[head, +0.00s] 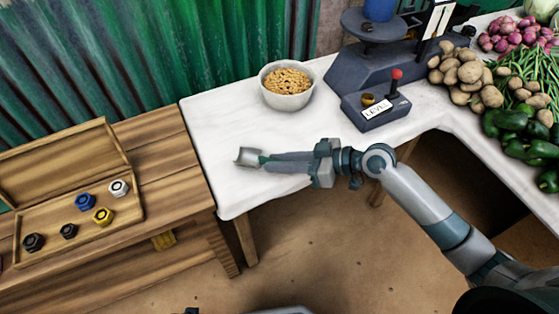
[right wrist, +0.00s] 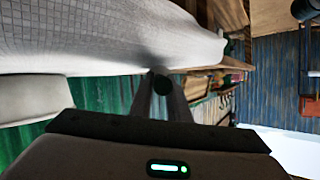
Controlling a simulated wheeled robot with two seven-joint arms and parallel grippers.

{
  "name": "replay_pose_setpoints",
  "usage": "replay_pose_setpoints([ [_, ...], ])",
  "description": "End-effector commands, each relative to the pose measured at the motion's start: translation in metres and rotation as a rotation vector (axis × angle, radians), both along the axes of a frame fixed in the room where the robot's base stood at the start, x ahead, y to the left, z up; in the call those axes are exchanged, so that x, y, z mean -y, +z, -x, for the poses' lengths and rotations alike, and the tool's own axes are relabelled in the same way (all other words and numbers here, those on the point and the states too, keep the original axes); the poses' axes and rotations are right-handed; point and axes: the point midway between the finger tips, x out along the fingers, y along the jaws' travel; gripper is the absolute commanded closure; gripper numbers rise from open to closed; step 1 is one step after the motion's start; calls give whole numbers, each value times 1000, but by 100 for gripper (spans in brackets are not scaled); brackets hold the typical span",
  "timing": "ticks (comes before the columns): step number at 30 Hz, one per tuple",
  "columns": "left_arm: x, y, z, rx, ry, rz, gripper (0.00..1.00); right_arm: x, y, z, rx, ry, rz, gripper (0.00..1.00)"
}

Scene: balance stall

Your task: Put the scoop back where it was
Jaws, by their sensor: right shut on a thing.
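The scoop (head: 246,156) has a grey metal bowl and a dark green handle. It is over the left part of the white-covered table, left of the bowl of grain. My right gripper (head: 266,161) reaches in from the right and is shut on the scoop's handle. I cannot tell whether the scoop touches the cloth. My left gripper is not in view.
A white bowl of grain (head: 287,97) stands at the table's back. A dark weighing scale (head: 375,112) with a red-knobbed lever is to its right. Vegetables lie at the far right. A wooden bench (head: 165,150) with an open box of weights (head: 130,218) is left. White cloth (head: 225,115) is clear.

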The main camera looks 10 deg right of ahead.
Motion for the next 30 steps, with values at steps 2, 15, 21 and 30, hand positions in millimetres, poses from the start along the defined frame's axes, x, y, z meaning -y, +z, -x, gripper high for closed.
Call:
replay_pose_setpoints([
  [2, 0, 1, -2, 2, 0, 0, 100, 0, -1, 0, 0, 0, -1, 100],
  [15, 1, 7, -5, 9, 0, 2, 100, 0, -1, 0, 0, 0, 0, 65],
  [21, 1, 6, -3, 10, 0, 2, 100, 0, 2, 0, 0, 0, 0, 65],
  [30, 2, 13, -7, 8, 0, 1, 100, 35, 13, 15, 0, -1, 4, 65],
])
